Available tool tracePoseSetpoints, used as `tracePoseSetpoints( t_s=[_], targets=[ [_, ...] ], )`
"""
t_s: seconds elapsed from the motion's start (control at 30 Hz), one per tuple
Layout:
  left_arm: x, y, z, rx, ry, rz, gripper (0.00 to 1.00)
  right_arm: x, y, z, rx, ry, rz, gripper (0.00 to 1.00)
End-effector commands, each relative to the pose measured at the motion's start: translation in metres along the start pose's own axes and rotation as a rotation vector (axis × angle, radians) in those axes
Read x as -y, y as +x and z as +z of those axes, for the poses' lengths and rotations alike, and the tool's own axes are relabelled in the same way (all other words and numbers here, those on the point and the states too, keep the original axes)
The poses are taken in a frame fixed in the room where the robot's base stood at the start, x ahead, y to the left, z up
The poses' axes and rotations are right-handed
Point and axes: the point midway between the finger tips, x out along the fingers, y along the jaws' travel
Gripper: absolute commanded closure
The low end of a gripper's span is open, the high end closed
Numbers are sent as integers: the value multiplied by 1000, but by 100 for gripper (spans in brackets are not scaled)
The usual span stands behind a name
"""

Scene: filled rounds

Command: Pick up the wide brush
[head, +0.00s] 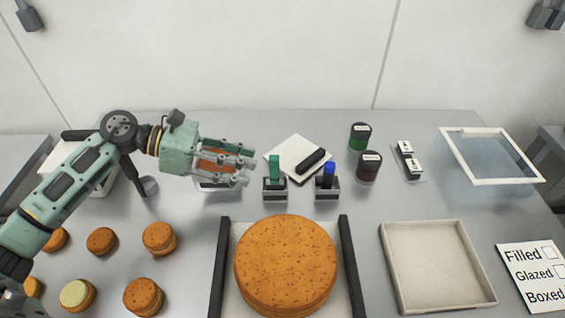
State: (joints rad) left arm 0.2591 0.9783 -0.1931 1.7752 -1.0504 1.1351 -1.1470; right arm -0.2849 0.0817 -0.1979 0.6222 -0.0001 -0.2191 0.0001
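A tool with a green upright handle (275,168) stands in a small grey holder, and one with a blue-topped handle (328,174) stands in a similar holder to its right. Their lower ends are hidden in the holders, so I cannot tell which is the wide brush. A black bar-like object (311,161) lies on a white square board behind them. My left gripper (246,171) is just left of the green handle, pointing right, its fingers apart. Something orange-brown shows between or behind the fingers; it is mostly hidden. My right gripper is not in view.
A large round cake (286,265) sits in front on a tray with dark side rails. Several small cakes (159,238) stand at left. An empty beige tray (437,264), a clear white-rimmed box (489,156), two dark-lidded jars (368,166) and a label card (538,276) are at right.

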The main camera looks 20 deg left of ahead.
Motion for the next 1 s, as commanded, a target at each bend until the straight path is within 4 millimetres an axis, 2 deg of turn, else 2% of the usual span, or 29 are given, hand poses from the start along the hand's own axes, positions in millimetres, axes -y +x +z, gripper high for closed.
tracePoseSetpoints(
  t_s=[0.1,0.27,0.47,0.6,0.9,1.0],
  targets=[
    [1,9,2,0,3,-4,62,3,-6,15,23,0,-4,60],
    [0,27,4,1,2,-3,62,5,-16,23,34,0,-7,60],
    [-4,55,7,3,1,-4,62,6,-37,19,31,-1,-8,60],
    [-5,72,3,1,2,-2,62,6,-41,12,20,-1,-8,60],
    [-5,78,0,-2,2,-2,62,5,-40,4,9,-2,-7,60],
    [-5,78,0,-1,2,-1,71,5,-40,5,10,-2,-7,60]
  ],
)
